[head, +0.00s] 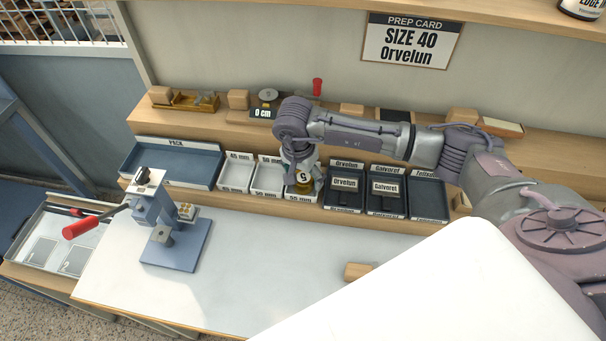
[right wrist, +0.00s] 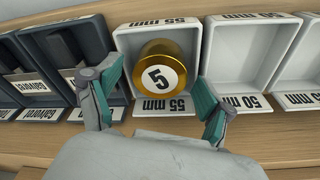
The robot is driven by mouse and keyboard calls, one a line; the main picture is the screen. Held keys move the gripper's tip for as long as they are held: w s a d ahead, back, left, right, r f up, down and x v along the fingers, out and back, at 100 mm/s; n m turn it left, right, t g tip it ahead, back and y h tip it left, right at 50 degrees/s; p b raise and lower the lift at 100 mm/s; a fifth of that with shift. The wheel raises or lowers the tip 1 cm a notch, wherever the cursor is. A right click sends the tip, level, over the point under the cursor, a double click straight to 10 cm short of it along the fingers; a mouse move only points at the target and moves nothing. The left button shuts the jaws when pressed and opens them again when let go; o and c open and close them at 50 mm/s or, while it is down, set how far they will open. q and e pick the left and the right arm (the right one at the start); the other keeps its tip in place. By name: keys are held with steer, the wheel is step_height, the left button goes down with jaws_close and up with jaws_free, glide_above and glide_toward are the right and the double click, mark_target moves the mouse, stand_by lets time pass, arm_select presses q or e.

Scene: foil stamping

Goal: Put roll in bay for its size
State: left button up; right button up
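In the head view the roll (head: 303,178) shows below my right wrist. My right gripper (right wrist: 158,80) is open, with one green-padded finger on either side of the roll and gaps between. Whether the roll touches the bay floor is hard to tell. The 50 mm bay (head: 268,174) and the 45 mm bay (head: 236,175) look empty. My left gripper is not in view.
Dark trays marked Orvelun (head: 344,201) and Galvoret (head: 386,204) stand right of the bays. A blue PACK tray (head: 172,178) is at left. A stamping press (head: 172,235) with a red handle stands on the white table (head: 265,260).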

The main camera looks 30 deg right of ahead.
mark_target(299, 183)
steer(key=shift+r, duration=0.15)
step_height(299, 183, up, 12)
steer(key=a+b, duration=0.1)
steer(key=b, duration=0.2)
steer(key=shift+s+a+b, duration=0.25)
steer(key=shift+s+b, duration=0.1)
steer(key=shift+s, duration=0.1)
